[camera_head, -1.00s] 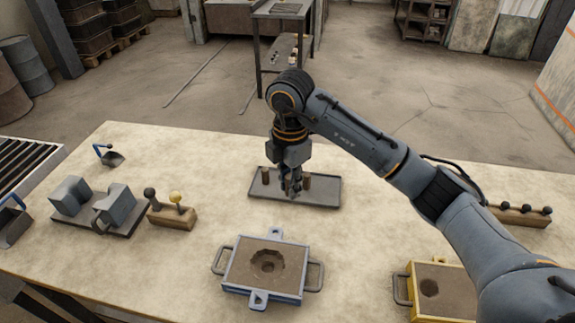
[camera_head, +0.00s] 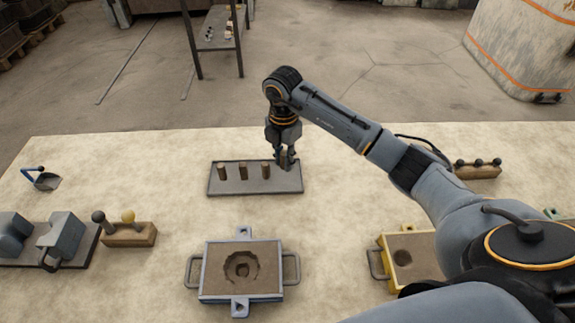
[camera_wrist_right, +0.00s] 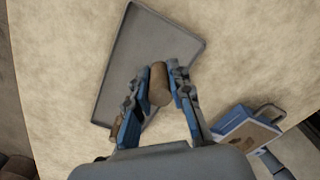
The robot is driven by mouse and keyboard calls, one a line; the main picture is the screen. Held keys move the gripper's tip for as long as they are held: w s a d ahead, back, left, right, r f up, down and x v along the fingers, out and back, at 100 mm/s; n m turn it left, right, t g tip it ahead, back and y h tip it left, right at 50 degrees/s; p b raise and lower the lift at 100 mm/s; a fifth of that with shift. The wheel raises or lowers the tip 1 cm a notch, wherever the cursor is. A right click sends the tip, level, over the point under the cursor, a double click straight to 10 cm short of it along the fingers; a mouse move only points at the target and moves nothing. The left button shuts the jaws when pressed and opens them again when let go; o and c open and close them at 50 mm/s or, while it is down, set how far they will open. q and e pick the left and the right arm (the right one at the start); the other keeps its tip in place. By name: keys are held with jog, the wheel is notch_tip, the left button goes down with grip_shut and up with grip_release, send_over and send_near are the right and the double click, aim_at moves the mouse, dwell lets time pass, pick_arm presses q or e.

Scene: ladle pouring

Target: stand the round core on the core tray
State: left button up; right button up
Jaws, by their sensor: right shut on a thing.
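My right gripper (camera_head: 287,163) is over the right end of the grey core tray (camera_head: 290,189). In the right wrist view the gripper (camera_wrist_right: 166,84) is shut on a brown round core (camera_wrist_right: 159,88), which lies between its two fingers. The tray (camera_wrist_right: 135,45) is under and beyond it there. I cannot tell whether the held core touches the tray. My left gripper is not in view.
A blue-framed sand mould (camera_head: 215,270) stands in front of the tray, and a yellow-framed one (camera_head: 388,262) at the right. A wooden block with two knobs (camera_head: 128,235), grey blocks (camera_head: 62,235) and a small ladle (camera_head: 45,181) are at the left. The table around the tray is mostly clear.

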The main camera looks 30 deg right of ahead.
aim_at(288, 176)
jog(key=shift+d+f, duration=0.2)
jog(key=shift+f, duration=0.1)
jog(key=shift+w+d+f, duration=0.1)
jog(key=shift+d+f, duration=0.15)
jog(key=shift+f, duration=0.05)
jog(key=f+p, duration=0.1)
jog(key=f, duration=0.2)
jog(key=shift+d, duration=0.2)
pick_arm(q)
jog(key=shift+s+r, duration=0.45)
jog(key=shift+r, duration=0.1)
pick_arm(e)
jog(key=shift+f, duration=0.25)
jog(key=o, duration=0.8)
jog(key=shift+f, duration=0.1)
jog(key=shift+c, duration=0.2)
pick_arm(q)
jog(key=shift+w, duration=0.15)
